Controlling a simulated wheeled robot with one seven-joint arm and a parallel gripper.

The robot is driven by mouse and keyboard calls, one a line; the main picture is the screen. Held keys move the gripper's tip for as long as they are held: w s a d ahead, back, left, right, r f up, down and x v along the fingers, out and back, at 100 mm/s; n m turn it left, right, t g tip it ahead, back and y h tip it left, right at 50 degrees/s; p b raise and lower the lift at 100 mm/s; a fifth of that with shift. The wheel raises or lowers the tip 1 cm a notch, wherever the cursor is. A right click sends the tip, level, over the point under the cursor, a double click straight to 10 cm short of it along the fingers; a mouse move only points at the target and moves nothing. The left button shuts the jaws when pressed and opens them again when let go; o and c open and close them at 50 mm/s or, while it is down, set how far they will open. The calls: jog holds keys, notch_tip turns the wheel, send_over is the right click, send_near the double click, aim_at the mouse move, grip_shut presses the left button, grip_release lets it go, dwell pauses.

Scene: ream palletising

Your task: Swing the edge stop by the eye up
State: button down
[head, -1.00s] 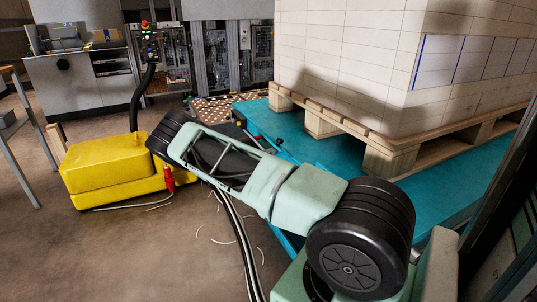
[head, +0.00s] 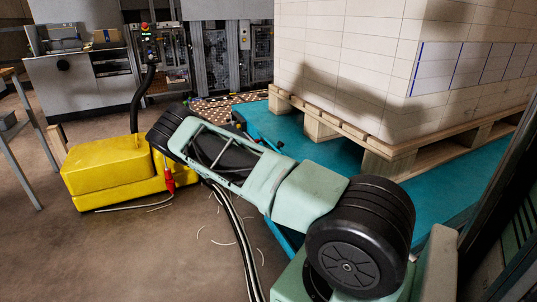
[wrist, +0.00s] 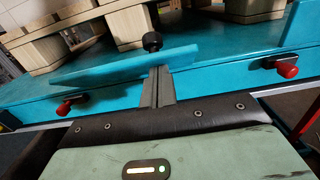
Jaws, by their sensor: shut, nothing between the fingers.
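The edge stop is a blue bar (wrist: 115,67) along the front edge of the blue table, seen in the wrist view. It slants up to the right in the picture. A black round knob (wrist: 152,41) shows just above it. My gripper (wrist: 158,72) is shut and empty, its tips at the bar's right part, below the knob. I cannot tell whether the tips touch the bar. In the head view my arm hides the gripper and much of this edge.
The blue table (head: 345,155) carries a wooden pallet (head: 390,160) with a tall white stack (head: 350,65). Red knobs (wrist: 287,70) stick out from the table's front on both sides of my gripper. A yellow machine (head: 115,170) and cables stand left of my arm.

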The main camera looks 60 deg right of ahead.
aim_at(278, 144)
jog(key=r+y+p, duration=0.1)
jog(key=p, duration=0.1)
jog(key=r+t+p, duration=0.1)
jog(key=p, duration=0.1)
jog(key=shift+s+d+r+y, duration=0.2)
jog(key=shift+d+r+y, duration=0.1)
jog(key=shift+y, duration=0.1)
jog(key=p, duration=0.1)
jog(key=t+y+p, duration=0.1)
jog(key=p, duration=0.1)
jog(key=shift+s+d+r, duration=0.2)
jog(key=shift+d+r, duration=0.1)
jog(key=shift+r, duration=0.05)
jog(key=y+p, duration=0.1)
jog(key=p, duration=0.1)
jog(key=d+t+y+p, duration=0.1)
jog(key=p, duration=0.1)
jog(key=shift+s+r, duration=0.2)
jog(key=shift+r, duration=0.15)
jog(key=y+p, duration=0.1)
jog(key=t+y+p, duration=0.1)
jog(key=shift+s+d+r+p, duration=0.1)
jog(key=shift+s+d+p, duration=0.15)
jog(key=shift+d+p, duration=0.1)
jog(key=shift+d, duration=0.1)
jog(key=shift+y, duration=0.3)
